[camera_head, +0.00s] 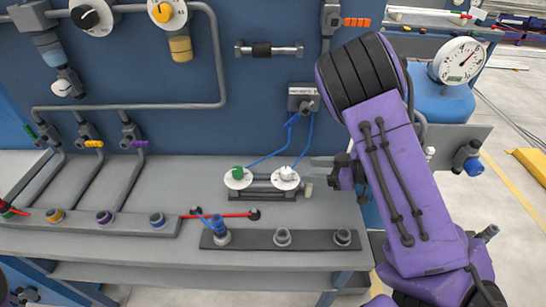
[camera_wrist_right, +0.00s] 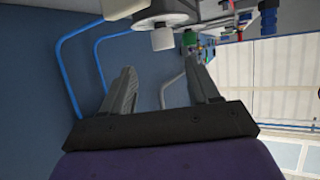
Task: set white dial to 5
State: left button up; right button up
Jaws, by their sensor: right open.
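The white dial (camera_head: 286,176) is a white knob on a round white plate, beside a green-knobbed dial (camera_head: 238,175) on the bench. Its numbers are too small to read. My right gripper (camera_head: 320,171) is just to the right of the white dial, its fingers pointing left toward it. In the right wrist view, my right gripper (camera_wrist_right: 164,76) is open and empty. The white knob (camera_wrist_right: 163,39) shows beyond the fingertips, apart from them, with the green knob (camera_wrist_right: 190,38) further on. My left gripper is not in view.
Blue tubes (camera_head: 308,135) run from a grey wall box (camera_head: 302,98) down to the two dials. A dark strip with sockets (camera_head: 283,238) lies in front of them. A pressure gauge (camera_head: 459,62) tops a blue tank on the right. Bench space left of the dials is clear.

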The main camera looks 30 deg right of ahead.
aim_at(287, 170)
jog(key=x, duration=0.2)
jog(key=a+p+x, duration=0.1)
jog(key=x, duration=0.2)
jog(key=shift+s+r, duration=0.15)
jog(key=shift+s, duration=0.1)
jog(key=x, duration=0.4)
jog(key=shift+w+d+f+p, duration=0.15)
jog(key=shift+w+f+p, duration=0.1)
jog(key=shift+w+p, duration=0.1)
jog(key=shift+s+r, duration=0.1)
jog(key=shift+s, duration=0.05)
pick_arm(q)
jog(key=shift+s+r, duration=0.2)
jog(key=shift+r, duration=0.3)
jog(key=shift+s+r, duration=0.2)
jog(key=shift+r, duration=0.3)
pick_arm(e)
jog(key=c, duration=1)
